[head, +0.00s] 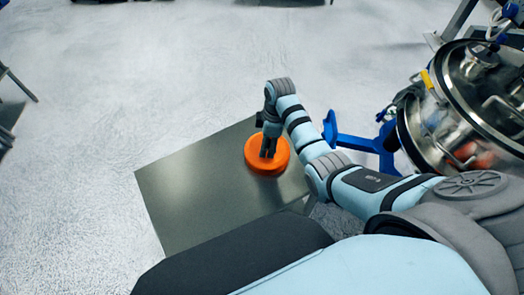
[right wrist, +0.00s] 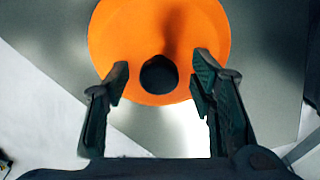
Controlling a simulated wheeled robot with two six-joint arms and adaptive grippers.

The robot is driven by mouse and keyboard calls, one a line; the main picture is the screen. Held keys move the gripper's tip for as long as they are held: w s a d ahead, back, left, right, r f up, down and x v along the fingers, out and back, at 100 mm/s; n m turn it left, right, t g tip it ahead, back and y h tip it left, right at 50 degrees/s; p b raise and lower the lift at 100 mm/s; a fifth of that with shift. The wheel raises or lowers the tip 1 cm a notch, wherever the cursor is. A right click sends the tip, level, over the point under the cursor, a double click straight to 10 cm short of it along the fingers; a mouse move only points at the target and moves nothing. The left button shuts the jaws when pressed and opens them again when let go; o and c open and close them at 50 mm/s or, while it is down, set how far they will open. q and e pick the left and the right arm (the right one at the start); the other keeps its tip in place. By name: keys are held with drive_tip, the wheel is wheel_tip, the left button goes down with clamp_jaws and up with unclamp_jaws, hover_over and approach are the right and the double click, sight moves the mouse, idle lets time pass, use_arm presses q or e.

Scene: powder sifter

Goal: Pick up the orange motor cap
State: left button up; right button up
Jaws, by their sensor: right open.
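The orange motor cap (head: 281,158) is a round orange disc lying on the grey metal table (head: 180,195) in the head view. In the right wrist view the cap (right wrist: 205,35) fills the top middle, with a dark round knob or hole (right wrist: 158,75) near its lower edge. My right gripper (head: 268,150) is over the cap, pointing down. In the right wrist view its open fingers (right wrist: 160,85) stand on either side of the dark round part, with a gap on both sides. I cannot tell whether the fingertips touch the cap. My left gripper is not in view.
A shiny steel vessel (head: 455,120) with a round lid stands at the right, with a blue support frame (head: 350,140) beside it. The table's left part is bare. Open pale floor (head: 120,90) lies beyond the table.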

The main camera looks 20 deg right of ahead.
drive_tip(key=shift+f, duration=0.2)
drive_tip(key=shift+c, duration=0.7)
clamp_jaws()
drive_tip(key=shift+r, duration=0.1)
